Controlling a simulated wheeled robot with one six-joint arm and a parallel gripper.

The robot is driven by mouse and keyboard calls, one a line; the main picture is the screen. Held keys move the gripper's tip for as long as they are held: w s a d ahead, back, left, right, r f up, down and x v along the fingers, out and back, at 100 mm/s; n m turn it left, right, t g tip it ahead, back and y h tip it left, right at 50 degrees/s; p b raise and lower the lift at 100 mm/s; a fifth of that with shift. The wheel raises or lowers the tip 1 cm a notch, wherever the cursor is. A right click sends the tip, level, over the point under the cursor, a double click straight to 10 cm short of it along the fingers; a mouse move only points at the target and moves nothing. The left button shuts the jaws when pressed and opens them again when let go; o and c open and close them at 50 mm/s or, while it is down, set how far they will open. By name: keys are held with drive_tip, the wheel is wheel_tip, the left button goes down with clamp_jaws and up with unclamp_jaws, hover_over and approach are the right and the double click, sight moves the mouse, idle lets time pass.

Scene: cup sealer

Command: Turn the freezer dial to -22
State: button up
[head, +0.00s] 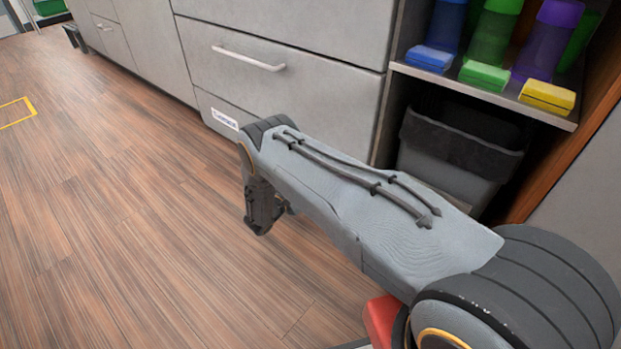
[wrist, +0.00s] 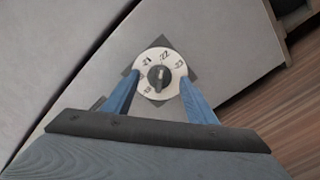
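The freezer dial (wrist: 148,84) shows in the wrist view as a round white disc with dark numbers and a dark knob (wrist: 158,78) at its centre. It sits on a dark square plate on a grey panel. The mark 22 is near the top, with other marks to both sides. My gripper (wrist: 160,82) has its two blue fingers apart, one on each side of the dial's lower half. I cannot tell whether the fingers touch the dial. In the head view the dial is hidden behind my arm.
Grey drawers (head: 275,97) with a bar handle line the back. A label (head: 224,118) sits on the low panel. At the right, a shelf (head: 480,92) holds coloured items above a dark-lined bin (head: 455,150).

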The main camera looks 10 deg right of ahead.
drive_tip(key=p+v, duration=0.2)
drive_tip(key=v, duration=0.5)
drive_tip(key=shift+s+a, duration=0.25)
drive_tip(key=shift+a, duration=0.05)
idle(0.3)
